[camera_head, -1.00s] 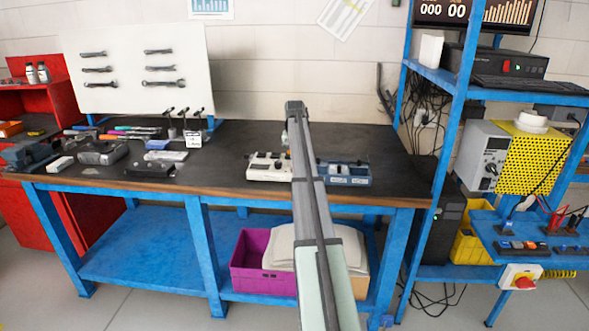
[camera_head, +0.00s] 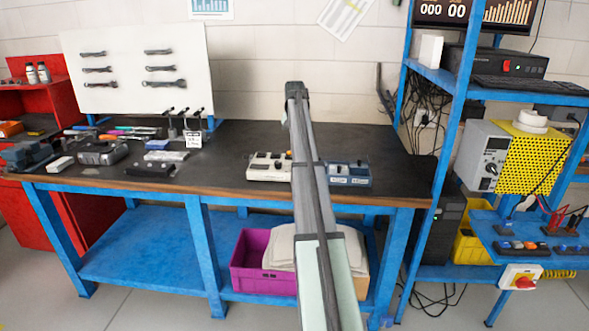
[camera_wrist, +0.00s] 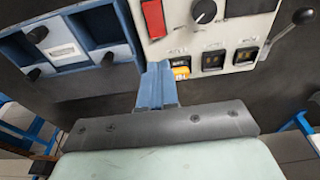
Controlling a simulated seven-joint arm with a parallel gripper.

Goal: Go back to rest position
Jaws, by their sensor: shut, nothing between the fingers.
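My gripper shows in the wrist view (camera_wrist: 157,88) as two blue fingers pressed together, with nothing held between them. In that view its tips are at the edge of a white control box (camera_wrist: 222,28), close to a small orange piece (camera_wrist: 181,72) by the box's first slot; I cannot tell whether they touch. In the head view my arm rises in front of the workbench (camera_head: 225,150), and the fingers are hidden behind it. The white box stands on the bench left of my arm (camera_head: 262,172).
A blue box with compartments (camera_head: 350,178) stands right of my arm. Tools and small devices (camera_head: 102,152) lie on the bench's left part. The blue shelf rack (camera_head: 452,130) stands to the right. A purple crate (camera_head: 250,280) is below.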

